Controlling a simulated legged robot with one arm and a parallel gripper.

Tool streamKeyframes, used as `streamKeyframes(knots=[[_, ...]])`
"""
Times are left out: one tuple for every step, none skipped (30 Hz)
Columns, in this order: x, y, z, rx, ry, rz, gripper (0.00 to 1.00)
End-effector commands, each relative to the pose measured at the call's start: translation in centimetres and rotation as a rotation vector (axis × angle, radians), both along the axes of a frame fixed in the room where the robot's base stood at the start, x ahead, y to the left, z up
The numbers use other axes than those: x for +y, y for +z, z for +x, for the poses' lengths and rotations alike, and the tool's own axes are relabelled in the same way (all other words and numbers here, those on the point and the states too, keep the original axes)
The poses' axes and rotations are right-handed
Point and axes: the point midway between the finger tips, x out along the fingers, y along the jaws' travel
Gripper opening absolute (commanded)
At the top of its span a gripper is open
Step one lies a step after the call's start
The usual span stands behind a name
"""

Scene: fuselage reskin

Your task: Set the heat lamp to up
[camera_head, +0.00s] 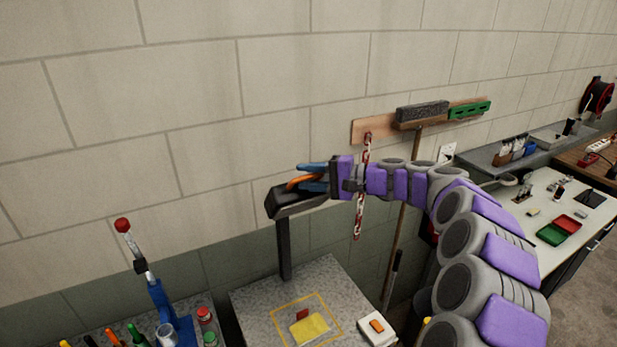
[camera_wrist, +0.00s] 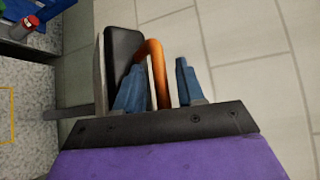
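The heat lamp has a dark head (camera_head: 290,204) on a black post (camera_head: 285,250) at the back of a speckled grey table. An orange handle (camera_head: 303,181) sticks out from the head; in the wrist view the handle (camera_wrist: 158,72) curves beside the dark lamp head (camera_wrist: 124,50). My gripper (camera_head: 312,178) is at the head, its blue fingers on either side of the handle. In the wrist view my gripper (camera_wrist: 158,88) is open, with the handle between the fingers, close to the left one. A gap shows at the right finger. Contact is not clear.
The speckled table (camera_head: 262,306) bears a yellow outlined square, a yellow patch (camera_head: 310,328) and a white box with an orange switch (camera_head: 376,327). A blue lever press (camera_head: 162,305) stands left. A red-white chain (camera_head: 361,205) hangs near my arm. The wall is close behind.

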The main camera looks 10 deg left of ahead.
Motion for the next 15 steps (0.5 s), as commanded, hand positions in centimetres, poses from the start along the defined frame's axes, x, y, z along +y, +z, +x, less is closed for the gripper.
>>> streamKeyframes(knots=[[-0.5, 0.1, 0.0, -0.001, -0.002, 0.0, 0.38], [-0.8, 0.1, -0.1, -0.002, -0.003, 0.001, 0.38], [-1.3, 0.2, -0.1, -0.003, -0.003, 0.001, 0.38], [-1.7, 0.3, -0.2, -0.003, -0.003, 0.001, 0.38], [-2.3, 0.3, -0.3, -0.004, -0.003, 0.001, 0.38], [-3.1, 0.5, -0.5, -0.003, -0.003, 0.003, 0.38], [-3.8, 0.6, -0.6, -0.003, -0.003, 0.003, 0.38], [-4.4, 0.6, -0.6, -0.003, -0.003, 0.002, 0.38], [-5.3, 0.7, -0.8, -0.003, -0.004, 0.002, 0.38], [-6.0, 0.8, -0.9, -0.003, -0.005, 0.002, 0.38], [-6.7, 0.9, -0.9, -0.003, -0.006, 0.001, 0.38], [-7.5, 1.0, -1.1, -0.003, -0.004, 0.0, 0.38], [-8.1, 1.1, -1.2, -0.002, -0.002, 0.001, 0.38], [-8.8, 1.1, -1.4, -0.001, -0.002, 0.002, 0.38], [-9.7, 1.2, -1.4, -0.001, -0.004, 0.001, 0.38]])
